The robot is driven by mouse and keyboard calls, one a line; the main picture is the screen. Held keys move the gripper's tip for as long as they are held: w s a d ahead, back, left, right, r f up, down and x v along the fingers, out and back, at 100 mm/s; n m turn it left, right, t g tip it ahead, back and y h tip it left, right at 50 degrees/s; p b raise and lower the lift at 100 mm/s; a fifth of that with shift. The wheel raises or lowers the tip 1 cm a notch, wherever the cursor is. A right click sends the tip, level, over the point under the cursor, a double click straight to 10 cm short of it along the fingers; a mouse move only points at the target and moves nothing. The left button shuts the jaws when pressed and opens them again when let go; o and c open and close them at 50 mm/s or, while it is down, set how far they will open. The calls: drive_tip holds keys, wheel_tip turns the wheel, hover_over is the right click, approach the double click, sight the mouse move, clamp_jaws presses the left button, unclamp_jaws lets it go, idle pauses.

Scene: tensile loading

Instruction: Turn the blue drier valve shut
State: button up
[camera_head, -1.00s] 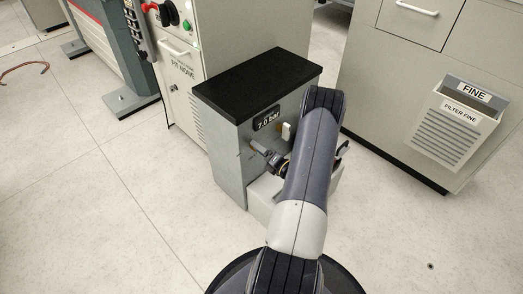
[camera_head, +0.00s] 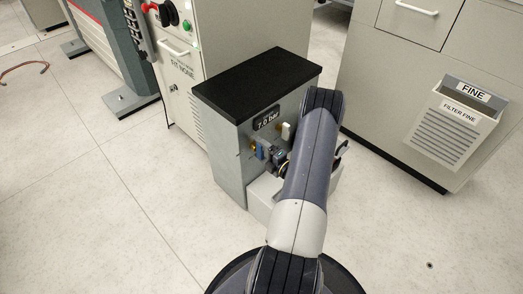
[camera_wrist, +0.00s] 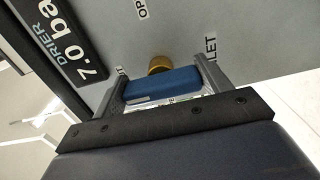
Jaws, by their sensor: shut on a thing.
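The blue drier valve handle (camera_wrist: 160,84) sits on a brass stem (camera_wrist: 158,64) on the grey front of the drier cabinet. In the wrist view it lies across the picture, slightly tilted, between the two grey fingers of my gripper (camera_wrist: 164,86). The fingers are shut on its two ends. In the head view the handle (camera_head: 260,149) shows as a small blue piece at the left of my gripper (camera_head: 269,153); my arm hides part of the cabinet front. Part of an "OP…" label (camera_wrist: 142,10) shows beyond the stem, with partly hidden labels at either side.
The drier cabinet has a black top (camera_head: 258,86) and a display (camera_head: 267,118) reading 7.0 bar. A pale switch-like part (camera_head: 287,131) is close to my arm. A larger cabinet (camera_head: 235,35) stands behind. A "FINE" bin (camera_head: 455,120) hangs at right.

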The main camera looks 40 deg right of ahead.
drive_tip(key=o, duration=1)
drive_tip(key=shift+s, duration=0.1)
drive_tip(key=s, duration=0.3)
drive_tip(key=s+p, duration=0.1)
drive_tip(key=s, duration=0.3)
drive_tip(key=s+d+p, duration=0.1)
drive_tip(key=s, duration=0.2)
drive_tip(key=shift+s, duration=0.35)
drive_tip(key=w, duration=0.3)
drive_tip(key=w+b, duration=0.1)
drive_tip(key=w, duration=0.3)
drive_tip(key=w+a+b, duration=0.1)
drive_tip(key=w, duration=0.3)
